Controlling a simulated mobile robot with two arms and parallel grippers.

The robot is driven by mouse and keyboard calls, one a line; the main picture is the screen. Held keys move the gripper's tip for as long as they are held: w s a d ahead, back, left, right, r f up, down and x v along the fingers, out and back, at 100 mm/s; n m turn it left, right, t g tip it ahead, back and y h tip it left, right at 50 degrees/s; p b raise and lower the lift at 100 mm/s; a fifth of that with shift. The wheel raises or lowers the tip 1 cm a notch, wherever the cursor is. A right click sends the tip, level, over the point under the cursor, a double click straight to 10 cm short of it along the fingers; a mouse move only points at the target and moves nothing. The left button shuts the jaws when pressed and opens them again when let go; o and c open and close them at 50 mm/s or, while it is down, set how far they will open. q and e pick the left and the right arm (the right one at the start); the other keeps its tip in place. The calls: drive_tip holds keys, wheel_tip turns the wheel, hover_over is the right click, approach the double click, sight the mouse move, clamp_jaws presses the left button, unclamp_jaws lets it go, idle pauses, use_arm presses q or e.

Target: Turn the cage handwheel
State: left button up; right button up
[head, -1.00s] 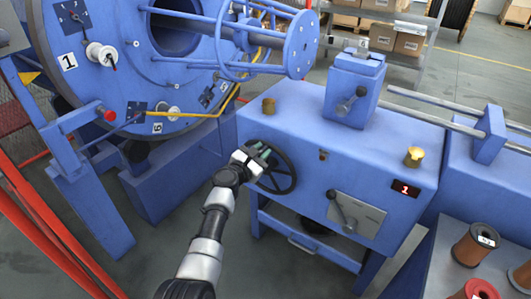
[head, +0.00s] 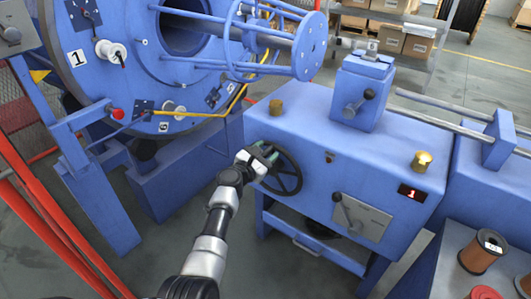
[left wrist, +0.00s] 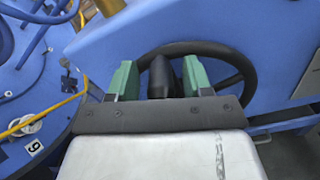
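The black cage handwheel (head: 296,187) is on the front left of the blue machine cabinet (head: 318,155). It also shows in the left wrist view (left wrist: 238,62). My left gripper (head: 268,152) is at the wheel's upper left rim. In the left wrist view its two green fingers (left wrist: 160,80) stand apart, with a dark upright handle (left wrist: 159,78) of the wheel between them. Gaps show beside the handle, so the fingers do not look closed on it. My gripper hides part of the wheel in the head view. My right gripper is not in view.
The large blue disc (head: 100,70) with white bobbins and the cage (head: 300,48) stand left and behind. A lever plate (head: 362,217) and red "1" display (head: 412,193) are right of the wheel. Red rails (head: 50,225) stand at left. Copper spools (head: 483,252) sit lower right.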

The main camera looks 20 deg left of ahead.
use_arm(q)
drive_tip(key=shift+s, duration=0.1)
drive_tip(key=shift+s+a, duration=0.1)
drive_tip(key=shift+s, duration=0.15)
drive_tip(key=p+v, duration=0.2)
drive_tip(key=v, duration=0.8)
drive_tip(key=shift+p, duration=0.3)
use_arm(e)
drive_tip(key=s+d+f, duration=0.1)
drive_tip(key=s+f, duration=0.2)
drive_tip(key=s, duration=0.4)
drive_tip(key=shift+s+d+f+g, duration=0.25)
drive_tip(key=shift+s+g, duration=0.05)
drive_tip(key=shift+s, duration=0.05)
